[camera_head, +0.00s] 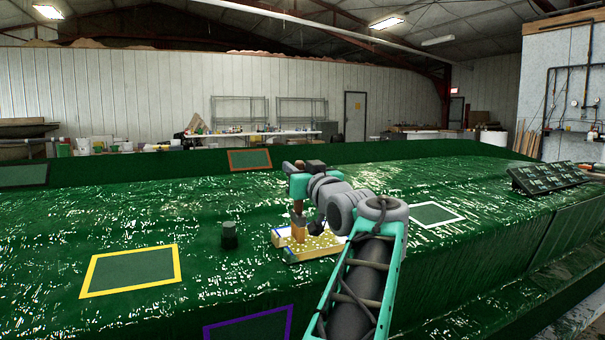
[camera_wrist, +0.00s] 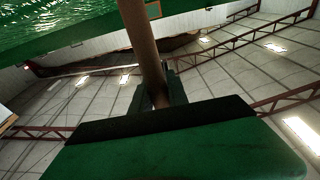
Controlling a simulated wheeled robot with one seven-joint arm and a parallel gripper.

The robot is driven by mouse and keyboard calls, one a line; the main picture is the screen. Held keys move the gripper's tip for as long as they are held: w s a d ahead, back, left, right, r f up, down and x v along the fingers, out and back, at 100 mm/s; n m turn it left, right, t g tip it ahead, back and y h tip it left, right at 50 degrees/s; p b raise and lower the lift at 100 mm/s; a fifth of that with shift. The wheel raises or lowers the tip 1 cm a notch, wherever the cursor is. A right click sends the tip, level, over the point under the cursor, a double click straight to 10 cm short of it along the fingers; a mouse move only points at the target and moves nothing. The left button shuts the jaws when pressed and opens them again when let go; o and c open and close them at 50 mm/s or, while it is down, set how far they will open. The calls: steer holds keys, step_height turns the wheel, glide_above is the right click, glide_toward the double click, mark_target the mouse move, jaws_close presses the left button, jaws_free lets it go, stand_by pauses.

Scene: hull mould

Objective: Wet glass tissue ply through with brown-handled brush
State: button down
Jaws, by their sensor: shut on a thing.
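My gripper (camera_head: 298,198) is over the middle of the green mould surface, shut on the brown handle of a brush (camera_head: 299,217). The brush is roughly upright with its tan head down at a pale, yellow-speckled patch (camera_head: 322,246), which looks like the glass tissue ply. I cannot tell whether the bristles touch it. Pieces with blue and yellow edges show at the patch's left side. My arm hides part of its right side. In the wrist view the brown handle (camera_wrist: 143,40) runs up from between the jaws; the brush head is not visible there.
A short dark cylinder (camera_head: 229,235) stands left of the patch. Yellow (camera_head: 88,273), purple (camera_head: 208,331), white (camera_head: 435,226) and orange (camera_head: 231,161) frames mark the green surface (camera_head: 190,215). A dark panelled rack (camera_head: 548,177) sits at the right. Open surface lies between them.

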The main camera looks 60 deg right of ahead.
steer(key=w, duration=0.5)
steer(key=shift+a+r+p, duration=0.3)
steer(key=shift+a+p, duration=0.05)
steer(key=shift+p, duration=0.05)
steer(key=shift+f, duration=0.1)
stand_by(0.7)
steer(key=s+d+p, duration=0.8)
steer(key=d+p, duration=0.1)
steer(key=d, duration=0.5)
steer(key=shift+s, duration=0.15)
stand_by(0.8)
